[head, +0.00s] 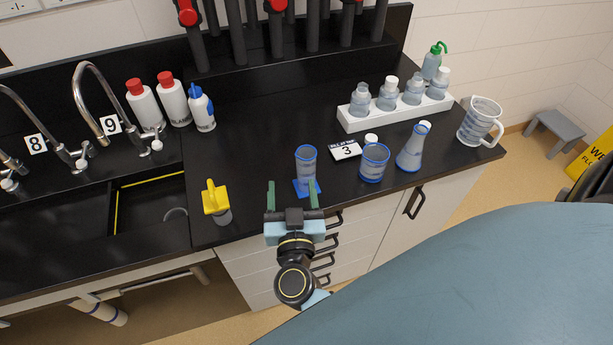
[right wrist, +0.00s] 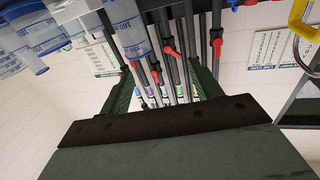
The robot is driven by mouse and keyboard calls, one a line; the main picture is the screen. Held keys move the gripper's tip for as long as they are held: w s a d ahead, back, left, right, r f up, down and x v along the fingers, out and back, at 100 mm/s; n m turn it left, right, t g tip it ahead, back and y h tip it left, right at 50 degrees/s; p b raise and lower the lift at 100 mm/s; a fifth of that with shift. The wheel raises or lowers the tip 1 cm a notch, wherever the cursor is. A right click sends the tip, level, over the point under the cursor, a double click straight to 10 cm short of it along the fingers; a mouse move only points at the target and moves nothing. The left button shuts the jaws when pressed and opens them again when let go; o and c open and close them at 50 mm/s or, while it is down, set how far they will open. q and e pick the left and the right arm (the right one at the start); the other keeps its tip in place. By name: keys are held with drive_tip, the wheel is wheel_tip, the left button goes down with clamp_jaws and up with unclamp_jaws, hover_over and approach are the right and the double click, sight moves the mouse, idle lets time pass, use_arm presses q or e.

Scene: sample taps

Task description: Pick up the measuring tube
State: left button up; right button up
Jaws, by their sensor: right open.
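The measuring tube (head: 306,165) is a clear cylinder with a blue rim and a blue foot. It stands upright near the front edge of the black counter in the head view. A clear graduated cylinder that looks like it shows at the top of the right wrist view (right wrist: 128,30), where the scene appears upside down. My right gripper (head: 291,192) is open, with its two green fingers pointing toward the counter, in front of and slightly left of the tube. Nothing shows between the fingers, which also appear in the right wrist view (right wrist: 163,88). My left gripper is not in view.
A blue-rimmed beaker (head: 374,163) and a flask (head: 412,148) stand right of the tube, near a number 3 card (head: 345,149). A yellow-topped object (head: 215,198) stands to the left, beside the sink (head: 150,205). The counter behind the tube is fairly clear.

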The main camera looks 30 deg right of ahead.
sight(307, 151)
drive_tip(key=w+d, duration=0.3)
drive_tip(key=w+d+f+m+g+h, duration=0.1)
drive_tip(key=w+d, duration=0.2)
drive_tip(key=w+d+g+h, duration=0.1)
drive_tip(key=w+d, duration=0.2)
drive_tip(key=shift+w+d+f+m+p, duration=0.15)
drive_tip(key=shift+d+f+m+p, duration=0.05)
drive_tip(key=shift+d+m+p, duration=0.15)
drive_tip(key=c, duration=1.3)
